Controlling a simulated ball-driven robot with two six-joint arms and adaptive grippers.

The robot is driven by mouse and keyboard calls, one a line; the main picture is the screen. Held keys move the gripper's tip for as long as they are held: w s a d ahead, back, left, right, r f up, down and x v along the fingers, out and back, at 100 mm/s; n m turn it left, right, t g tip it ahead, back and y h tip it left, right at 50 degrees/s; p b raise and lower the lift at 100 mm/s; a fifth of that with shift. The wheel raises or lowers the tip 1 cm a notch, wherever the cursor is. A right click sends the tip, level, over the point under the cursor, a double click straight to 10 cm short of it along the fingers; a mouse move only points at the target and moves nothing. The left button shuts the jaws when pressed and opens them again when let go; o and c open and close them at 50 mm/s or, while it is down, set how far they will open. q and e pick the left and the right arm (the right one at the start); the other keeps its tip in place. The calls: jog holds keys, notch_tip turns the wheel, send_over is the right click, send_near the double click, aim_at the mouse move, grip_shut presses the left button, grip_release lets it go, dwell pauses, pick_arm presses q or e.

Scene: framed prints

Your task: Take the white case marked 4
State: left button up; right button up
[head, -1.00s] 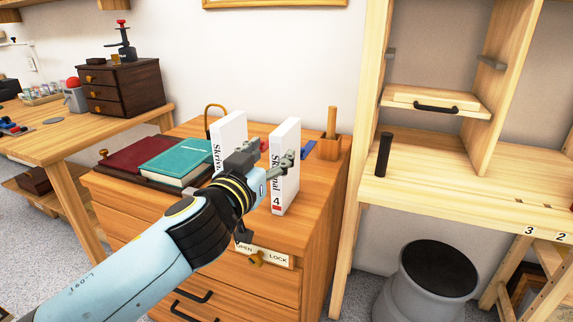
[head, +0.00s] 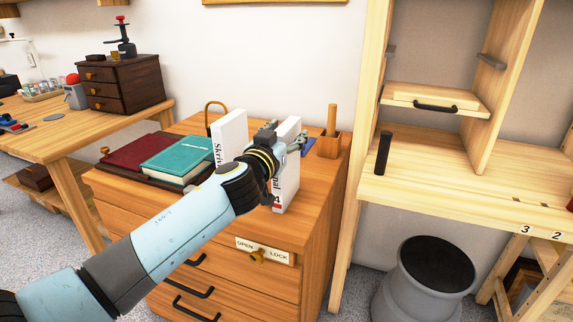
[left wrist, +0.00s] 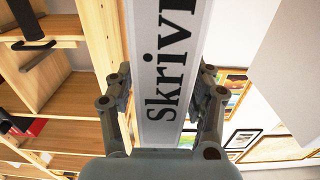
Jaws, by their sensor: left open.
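The white case marked 4 (head: 291,185) stands upright on the wooden drawer cabinet, partly hidden by my left arm. My left gripper (head: 285,135) is at the upper part of this case, with a finger on either side. In the left wrist view a white spine with black lettering (left wrist: 160,100) runs between the open fingers (left wrist: 165,78). Whether a finger touches the case I cannot tell. A second white case (head: 229,132) stands upright to its left, its lower part hidden by my arm. My right gripper is not in view.
A green book (head: 177,158) and a dark red book (head: 132,151) lie left of the cases on the cabinet (head: 325,175). A wooden block with an upright handle (head: 330,140) stands behind right. A grey bin (head: 425,295) is on the floor to the right.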

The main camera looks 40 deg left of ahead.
pick_arm(q)
grip_shut()
jog(key=shift+r, duration=0.1)
dwell(0.4)
